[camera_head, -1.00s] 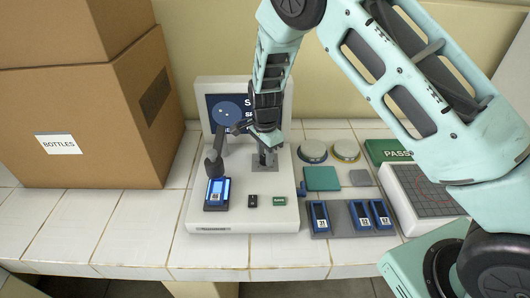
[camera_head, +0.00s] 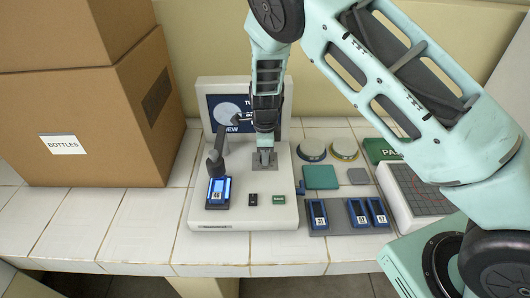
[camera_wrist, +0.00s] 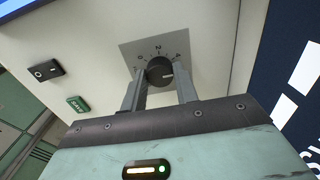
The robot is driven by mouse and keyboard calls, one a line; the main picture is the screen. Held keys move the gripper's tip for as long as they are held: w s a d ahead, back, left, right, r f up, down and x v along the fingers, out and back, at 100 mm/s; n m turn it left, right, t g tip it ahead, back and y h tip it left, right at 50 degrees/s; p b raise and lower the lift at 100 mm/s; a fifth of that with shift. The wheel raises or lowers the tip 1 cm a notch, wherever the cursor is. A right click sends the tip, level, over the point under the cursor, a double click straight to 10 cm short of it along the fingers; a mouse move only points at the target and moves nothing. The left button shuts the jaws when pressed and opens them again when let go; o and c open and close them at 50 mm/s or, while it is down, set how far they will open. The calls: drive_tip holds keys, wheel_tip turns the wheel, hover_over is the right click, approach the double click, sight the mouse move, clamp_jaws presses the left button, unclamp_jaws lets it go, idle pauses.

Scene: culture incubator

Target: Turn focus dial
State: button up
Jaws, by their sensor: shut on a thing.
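The focus dial (camera_wrist: 160,70) is a dark round knob on a grey plate with numbers, seen in the wrist view. My gripper (camera_wrist: 161,88) has one finger on each side of the dial and is shut on it. In the head view my gripper (camera_head: 264,150) points down at the dial plate (camera_head: 264,169), and the dial itself is hidden there. The white microscope-like device (camera_head: 230,222) carries the dial on its base. Its screen (camera_head: 228,112) shows a pale round image, partly hidden by my arm.
A slide in a blue holder (camera_head: 218,192) lies on the base at left, beside a black switch (camera_head: 253,199) and a green save button (camera_head: 279,199). Slides (camera_head: 319,214) stand on a grey tray at right. Cardboard boxes (camera_head: 75,120) fill the left.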

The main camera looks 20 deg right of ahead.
idle(0.3)
drive_tip(key=o, duration=1)
drive_tip(key=shift+c, duration=0.2)
wheel_tip(320, 180, up, 18)
drive_tip(key=b, duration=0.3)
drive_tip(key=shift+f, duration=0.25)
drive_tip(key=s+a+r+n+y, duration=0.1)
drive_tip(key=s+a+n, duration=0.2)
drive_tip(key=s+n, duration=0.25)
drive_tip(key=s+a+r+n+g, duration=0.1)
drive_tip(key=s+a+n, duration=0.1)
drive_tip(key=s+n, duration=0.4)
drive_tip(key=s+a+r+n+y, duration=0.1)
drive_tip(key=s+a+n, duration=0.25)
drive_tip(key=s, duration=0.45)
drive_tip(key=s+d+n+t+h, duration=0.1)
drive_tip(key=s+d+n, duration=0.1)
drive_tip(key=s+n, duration=1.2)
drive_tip(key=shift+s+d+f, duration=0.15)
drive_tip(key=shift+s+d, duration=0.1)
drive_tip(key=shift+s, duration=0.1)
